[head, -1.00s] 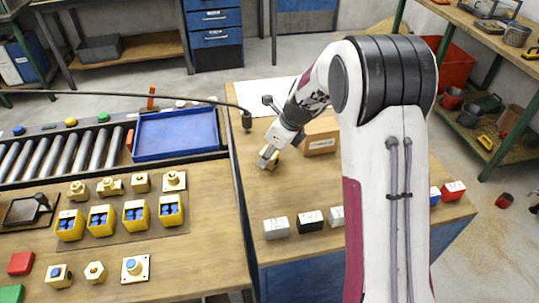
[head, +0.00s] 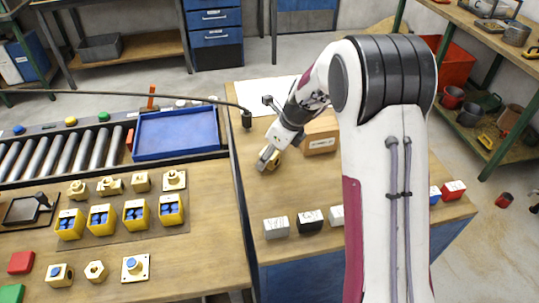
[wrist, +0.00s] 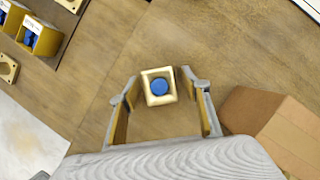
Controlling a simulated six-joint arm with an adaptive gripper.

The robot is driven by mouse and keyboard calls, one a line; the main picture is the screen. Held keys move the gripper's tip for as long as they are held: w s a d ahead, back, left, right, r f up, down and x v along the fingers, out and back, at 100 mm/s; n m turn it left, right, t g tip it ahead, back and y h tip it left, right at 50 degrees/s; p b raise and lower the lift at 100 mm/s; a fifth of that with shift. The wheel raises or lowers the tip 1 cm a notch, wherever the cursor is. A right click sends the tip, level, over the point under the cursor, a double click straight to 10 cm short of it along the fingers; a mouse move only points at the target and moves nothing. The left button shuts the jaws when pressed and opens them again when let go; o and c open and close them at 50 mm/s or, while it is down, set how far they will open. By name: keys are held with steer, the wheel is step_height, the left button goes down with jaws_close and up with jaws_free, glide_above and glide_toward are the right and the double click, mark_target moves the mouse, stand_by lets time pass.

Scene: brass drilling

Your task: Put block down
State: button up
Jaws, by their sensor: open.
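A brass block (wrist: 159,98) with a blue round face on top sits between the fingers of my gripper (wrist: 166,90) in the wrist view. The fingers are spread, with a gap on each side of the block. The block appears to rest upright on the wooden table (wrist: 180,45). In the head view my gripper (head: 269,157) is low over the table's left part, and the small brass block (head: 274,162) shows partly beside the fingers.
A cardboard box (head: 320,136) stands close right of my gripper; it also shows in the wrist view (wrist: 270,125). A blue tray (head: 176,134) lies to the left, with several yellow bins and brass parts nearer. Small labelled blocks (head: 277,228) line the near table edge.

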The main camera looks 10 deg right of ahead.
steer(key=v, duration=1.2)
steer(key=shift+r, duration=0.1)
stand_by(0.4)
steer(key=s+a+r+n+h, duration=0.1)
steer(key=s+r+n, duration=0.45)
steer(key=s, duration=0.25)
steer(key=s+a+r+n+h, duration=0.1)
steer(key=s+r+n, duration=0.3)
steer(key=s+n, duration=0.35)
steer(key=s+d+f+n+t+h, duration=0.1)
steer(key=s+n+t, duration=0.1)
steer(key=s+n, duration=1.2)
steer(key=s, duration=0.4)
steer(key=shift+d, duration=0.35)
